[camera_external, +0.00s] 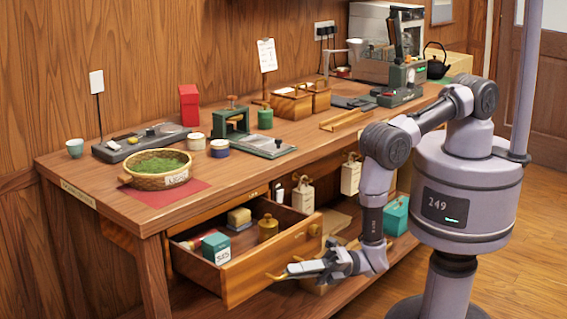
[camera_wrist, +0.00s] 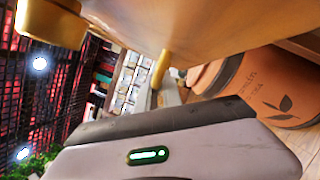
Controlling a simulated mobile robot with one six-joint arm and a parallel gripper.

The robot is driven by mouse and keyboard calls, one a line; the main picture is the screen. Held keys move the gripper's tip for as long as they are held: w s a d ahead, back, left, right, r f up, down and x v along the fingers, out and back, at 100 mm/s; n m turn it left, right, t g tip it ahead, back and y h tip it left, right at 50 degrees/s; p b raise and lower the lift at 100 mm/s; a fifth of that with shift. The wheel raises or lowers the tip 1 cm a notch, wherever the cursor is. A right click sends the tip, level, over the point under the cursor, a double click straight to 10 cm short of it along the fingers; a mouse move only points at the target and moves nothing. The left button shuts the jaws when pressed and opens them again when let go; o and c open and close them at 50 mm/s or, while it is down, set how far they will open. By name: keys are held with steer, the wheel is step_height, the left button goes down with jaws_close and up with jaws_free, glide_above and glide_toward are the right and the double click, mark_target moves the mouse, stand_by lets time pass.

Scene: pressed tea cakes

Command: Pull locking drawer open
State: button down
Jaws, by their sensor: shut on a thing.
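The locking drawer (camera_external: 262,270) is wooden and hangs under the bench top. It stands pulled well out, so its inside shows in the outside view. Its brass handle (camera_external: 275,277) is on the front, and a brass post of it shows in the wrist view (camera_wrist: 160,69). My gripper (camera_external: 293,270) is at the drawer front and shut on the handle. In the wrist view, a grey jaw part with a green light (camera_wrist: 148,155) lies below the handle post. The exact contact is partly hidden.
A basket of green leaves (camera_external: 157,169) stands on the bench top (camera_external: 330,140) above. A brown leaf-marked container (camera_wrist: 265,88) is close on the right in the wrist view.

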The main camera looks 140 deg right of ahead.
stand_by(0.3)
steer(key=c, duration=1.5)
jaws_free()
steer(key=p+v, duration=0.3)
steer(key=v, duration=0.4)
steer(key=shift+s+p, duration=0.25)
steer(key=shift+p, duration=0.15)
steer(key=shift+a, duration=0.15)
